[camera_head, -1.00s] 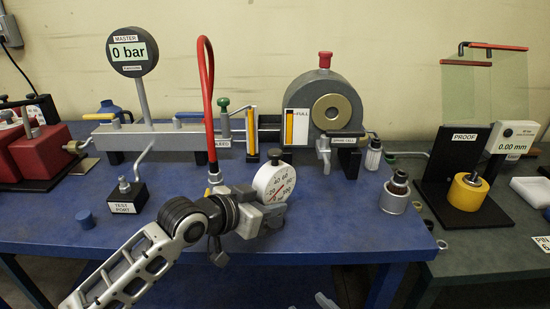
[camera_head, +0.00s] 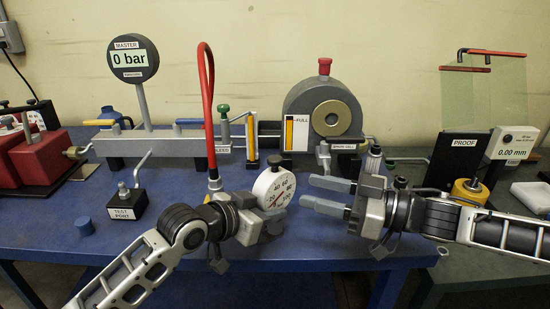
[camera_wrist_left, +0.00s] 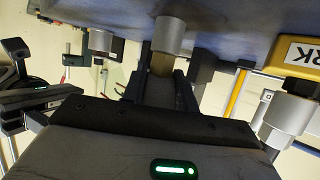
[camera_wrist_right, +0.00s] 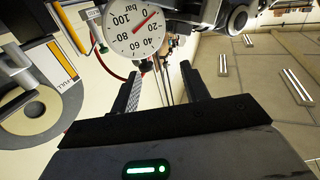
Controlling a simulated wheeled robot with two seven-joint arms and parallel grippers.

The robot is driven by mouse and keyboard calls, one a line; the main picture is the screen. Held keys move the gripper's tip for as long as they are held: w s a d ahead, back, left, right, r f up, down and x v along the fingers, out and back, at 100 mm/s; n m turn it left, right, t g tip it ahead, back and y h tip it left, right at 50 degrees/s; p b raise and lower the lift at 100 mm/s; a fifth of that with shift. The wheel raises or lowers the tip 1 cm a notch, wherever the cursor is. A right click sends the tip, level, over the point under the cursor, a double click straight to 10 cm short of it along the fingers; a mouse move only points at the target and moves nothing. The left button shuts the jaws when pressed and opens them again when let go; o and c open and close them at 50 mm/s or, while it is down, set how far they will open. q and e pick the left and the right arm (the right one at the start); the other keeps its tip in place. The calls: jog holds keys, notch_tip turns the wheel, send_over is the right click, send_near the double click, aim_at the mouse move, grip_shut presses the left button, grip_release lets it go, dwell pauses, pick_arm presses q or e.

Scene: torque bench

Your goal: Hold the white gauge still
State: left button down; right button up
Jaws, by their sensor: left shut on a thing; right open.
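The white gauge (camera_head: 273,187) has a round dial marked in bar with a red needle. It stands upright near the front of the blue bench. My left gripper (camera_head: 262,222) is shut at its base, below the dial; the jaws partly hide what they grip. In the left wrist view a brass stem (camera_wrist_left: 161,64) shows between the jaws. My right gripper (camera_head: 322,195) is open and empty, just right of the gauge, fingers pointing at it. In the right wrist view the dial (camera_wrist_right: 135,32) is beyond the fingertips, apart from them.
A red hose (camera_head: 207,100) arches up just behind the gauge. The yellow cylinder (camera_head: 468,192) is at the right.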

aim_at(275, 158)
notch_tip(275, 158, up, 3)
jog(key=w+d, duration=0.2)
jog(key=d, duration=0.1)
jog(key=shift+m, duration=0.3)
jog(key=x, duration=1.1)
jog(key=shift+w+a+f, duration=0.15)
jog(key=shift+w+a, duration=0.1)
jog(key=shift+a, duration=0.05)
jog(key=c, duration=1)
